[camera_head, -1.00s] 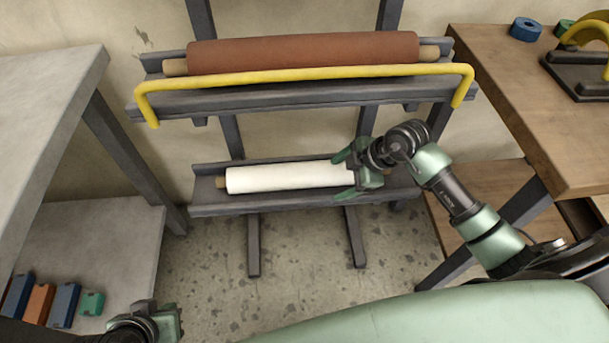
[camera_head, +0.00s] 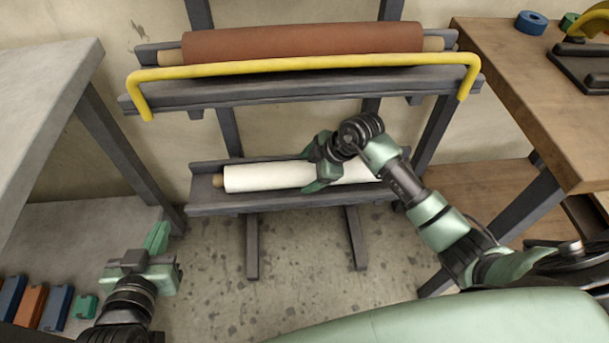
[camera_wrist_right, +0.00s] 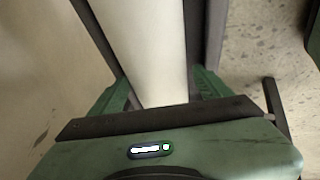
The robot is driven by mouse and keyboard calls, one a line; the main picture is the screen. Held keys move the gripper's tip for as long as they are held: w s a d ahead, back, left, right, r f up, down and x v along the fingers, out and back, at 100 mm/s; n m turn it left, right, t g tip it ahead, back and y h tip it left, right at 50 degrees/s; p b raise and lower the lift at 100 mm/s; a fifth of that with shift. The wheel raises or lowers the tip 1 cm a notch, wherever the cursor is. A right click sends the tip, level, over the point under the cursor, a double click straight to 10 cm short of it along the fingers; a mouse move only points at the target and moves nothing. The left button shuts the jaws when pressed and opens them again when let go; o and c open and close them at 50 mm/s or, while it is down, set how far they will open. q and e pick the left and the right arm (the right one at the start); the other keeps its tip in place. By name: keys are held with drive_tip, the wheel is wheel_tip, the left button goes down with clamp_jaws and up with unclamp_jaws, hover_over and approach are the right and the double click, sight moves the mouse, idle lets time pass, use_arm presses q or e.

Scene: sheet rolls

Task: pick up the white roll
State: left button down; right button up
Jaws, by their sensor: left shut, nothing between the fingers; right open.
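The white roll (camera_head: 265,177) lies on the lower shelf (camera_head: 230,206) of the rack, with a brown core end showing at its left. My right gripper (camera_head: 312,168) is at the middle of the roll and hides part of it. In the right wrist view the white roll (camera_wrist_right: 145,45) runs between the two open green fingers (camera_wrist_right: 160,92), one on each side. Whether they touch it I cannot tell. My left gripper (camera_head: 156,238) is shut and empty at lower left, away from the rack.
A brown roll (camera_head: 300,42) lies on the upper shelf behind a yellow bar (camera_head: 310,64), above my right gripper. A grey table (camera_head: 45,85) stands at left, a wooden bench (camera_head: 540,120) at right. Several small coloured blocks (camera_head: 60,304) sit at lower left. The floor before the rack is clear.

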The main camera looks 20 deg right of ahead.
drive_tip(key=shift+w+a+f, duration=0.1)
drive_tip(key=shift+f, duration=0.1)
drive_tip(key=c, duration=1.4)
drive_tip(key=shift+w+r, duration=0.1)
drive_tip(key=shift+r, duration=0.05)
clamp_jaws()
drive_tip(key=shift+r, duration=0.1)
